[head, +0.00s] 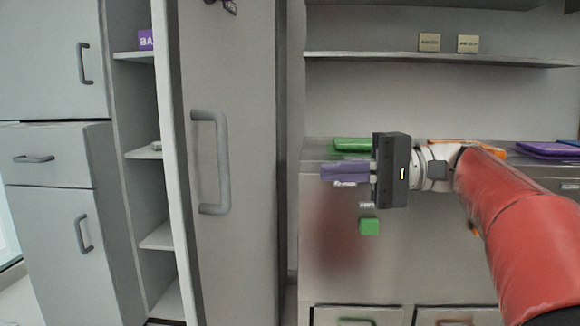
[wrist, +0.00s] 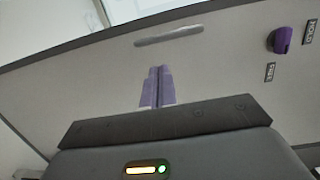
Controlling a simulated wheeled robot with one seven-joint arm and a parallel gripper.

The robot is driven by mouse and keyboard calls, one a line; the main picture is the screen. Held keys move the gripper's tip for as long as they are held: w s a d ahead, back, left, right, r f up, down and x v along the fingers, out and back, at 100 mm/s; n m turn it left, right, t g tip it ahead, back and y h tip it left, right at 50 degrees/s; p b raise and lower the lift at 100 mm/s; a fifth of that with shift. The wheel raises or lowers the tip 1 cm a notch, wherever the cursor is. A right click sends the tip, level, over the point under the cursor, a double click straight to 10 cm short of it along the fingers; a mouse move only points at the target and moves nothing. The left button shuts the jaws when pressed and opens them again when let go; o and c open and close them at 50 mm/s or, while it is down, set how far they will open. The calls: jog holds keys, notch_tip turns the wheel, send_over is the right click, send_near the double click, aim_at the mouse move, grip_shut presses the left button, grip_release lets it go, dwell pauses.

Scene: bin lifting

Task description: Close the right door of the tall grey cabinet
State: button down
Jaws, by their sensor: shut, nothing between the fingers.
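The right door (head: 240,240) of the tall grey cabinet stands open in the head view, its outer face turned towards my arm. It carries a grey vertical bar handle (head: 222,160), and its pale edge borders the open shelves (head: 150,152) to its left. My gripper (head: 324,172) is to the right of the door, its purple fingers together, empty and pointing left at the door's face. In the wrist view the fingers (wrist: 158,72) point at the grey panel, with the handle (wrist: 168,37) beyond their tips. Contact with the door is not visible.
A purple knob (wrist: 282,40) with small labels is on the door. Behind my arm is a counter with a green item (head: 352,144) and a purple item (head: 548,150). Two small boxes (head: 429,42) (head: 467,44) sit on the wall shelf. A purple box (head: 146,40) is inside the cabinet.

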jog(key=a, duration=1.3)
jog(key=shift+a+r, duration=0.25)
jog(key=shift+a, duration=0.05)
jog(key=shift+s+a, duration=0.1)
